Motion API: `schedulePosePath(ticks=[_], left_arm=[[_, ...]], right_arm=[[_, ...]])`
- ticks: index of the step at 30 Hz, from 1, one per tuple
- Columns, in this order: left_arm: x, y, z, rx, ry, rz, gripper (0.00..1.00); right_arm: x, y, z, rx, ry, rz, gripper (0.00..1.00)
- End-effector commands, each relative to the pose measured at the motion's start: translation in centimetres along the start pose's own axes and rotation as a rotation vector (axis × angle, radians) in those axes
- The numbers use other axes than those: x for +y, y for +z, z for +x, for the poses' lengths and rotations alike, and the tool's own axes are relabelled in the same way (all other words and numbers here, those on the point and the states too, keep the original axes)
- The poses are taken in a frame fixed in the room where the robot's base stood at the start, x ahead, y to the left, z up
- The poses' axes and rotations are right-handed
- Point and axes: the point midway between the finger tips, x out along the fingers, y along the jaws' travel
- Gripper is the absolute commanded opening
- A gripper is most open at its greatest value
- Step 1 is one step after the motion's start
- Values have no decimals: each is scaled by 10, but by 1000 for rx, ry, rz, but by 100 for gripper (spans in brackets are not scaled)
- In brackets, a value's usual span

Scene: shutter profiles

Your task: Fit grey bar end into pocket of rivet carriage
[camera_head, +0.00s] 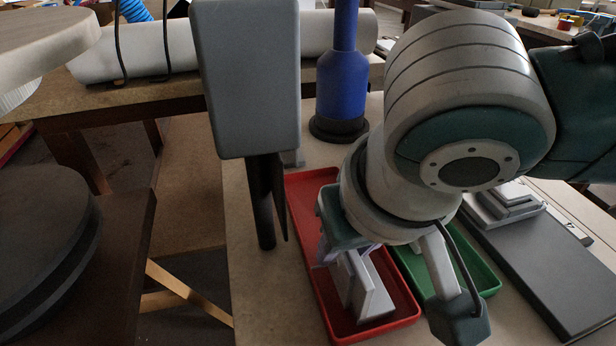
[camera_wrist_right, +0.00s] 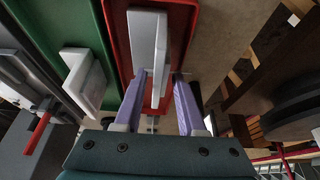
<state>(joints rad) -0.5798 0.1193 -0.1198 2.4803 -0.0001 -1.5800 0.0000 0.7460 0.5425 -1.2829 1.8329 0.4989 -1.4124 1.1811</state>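Pale grey bars (camera_head: 366,290) stand in a red tray (camera_head: 308,222) below my right gripper (camera_head: 322,250), which my forearm partly covers. In the right wrist view, the purple fingers of my right gripper (camera_wrist_right: 160,110) are apart, one on each side of an upright grey bar (camera_wrist_right: 160,62), with small gaps showing. A stepped light-grey block (camera_head: 503,203) sits on a long dark grey plate (camera_head: 540,262) at the right; it may be the rivet carriage, but I cannot make out a pocket. My left gripper is out of view.
A green tray (camera_head: 486,277) lies beside the red one and holds another grey piece (camera_wrist_right: 84,76). A grey box-shaped machine head (camera_head: 247,75) with a black rod stands left of the trays. A blue bottle-like object (camera_head: 342,82) stands behind.

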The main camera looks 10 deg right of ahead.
Motion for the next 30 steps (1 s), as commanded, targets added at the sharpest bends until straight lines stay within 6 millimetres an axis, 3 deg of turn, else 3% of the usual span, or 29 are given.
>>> schedulePosePath(ticks=[1, 10, 30], left_arm=[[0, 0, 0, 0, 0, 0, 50], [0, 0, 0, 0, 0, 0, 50], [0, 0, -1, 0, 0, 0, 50]], right_arm=[[0, 0, 0, 0, 0, 0, 32], [0, 0, 0, 0, 0, 0, 0], [0, -1, -2, 1, 0, 0, 0]])
